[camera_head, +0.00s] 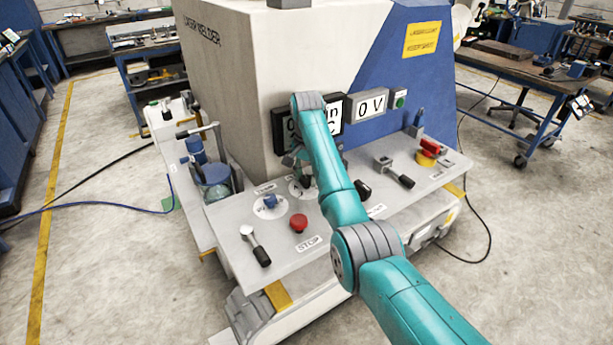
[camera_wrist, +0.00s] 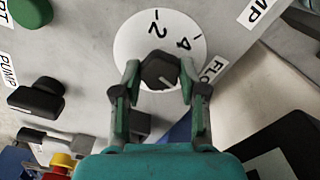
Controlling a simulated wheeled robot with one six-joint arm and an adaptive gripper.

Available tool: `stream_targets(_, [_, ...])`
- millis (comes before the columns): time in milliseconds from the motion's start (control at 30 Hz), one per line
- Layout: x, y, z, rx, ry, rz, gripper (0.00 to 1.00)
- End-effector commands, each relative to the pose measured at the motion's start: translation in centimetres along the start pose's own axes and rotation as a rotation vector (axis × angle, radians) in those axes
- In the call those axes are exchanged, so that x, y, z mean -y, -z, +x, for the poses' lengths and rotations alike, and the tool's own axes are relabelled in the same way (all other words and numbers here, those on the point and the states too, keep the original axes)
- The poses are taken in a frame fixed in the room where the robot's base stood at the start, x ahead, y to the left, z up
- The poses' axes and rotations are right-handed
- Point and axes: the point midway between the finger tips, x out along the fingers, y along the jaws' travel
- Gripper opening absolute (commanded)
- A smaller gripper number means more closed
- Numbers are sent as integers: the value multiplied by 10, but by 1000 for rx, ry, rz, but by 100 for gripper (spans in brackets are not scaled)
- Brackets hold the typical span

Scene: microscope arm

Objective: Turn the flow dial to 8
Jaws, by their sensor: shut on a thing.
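The flow dial is a dark knob (camera_wrist: 160,71) on a round white scale plate (camera_wrist: 128,42). The wrist view shows 2 and 4 on the plate; the rest of the scale is hidden by the knob and gripper. A pale mark shows on the knob's lower right. A partly covered label (camera_wrist: 212,72) beside the plate reads "FLO". My gripper (camera_wrist: 160,78) has one finger on each side of the knob and is shut on it.
A blue knob (camera_head: 270,201), a red stop button (camera_head: 298,222) and a black-handled lever (camera_head: 257,247) stand close by on the panel (camera_head: 325,228). A black switch (camera_wrist: 36,97) lies left in the wrist view. My arm partly covers a display (camera_head: 333,114).

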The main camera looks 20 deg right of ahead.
Motion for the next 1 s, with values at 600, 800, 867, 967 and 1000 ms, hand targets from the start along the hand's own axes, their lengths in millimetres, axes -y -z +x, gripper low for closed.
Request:
stream_targets(600, [1, 0, 0, 0, 0, 549, 7])
stream_targets(800, [1, 0, 0, 0, 0, 665, 7])
stream_targets(867, [1, 0, 0, 0, 0, 689, 7])
stream_targets(967, [1, 0, 0, 0, 0, 722, 7])
stream_targets(1000, [1, 0, 0, 0, 0, 732, 7])
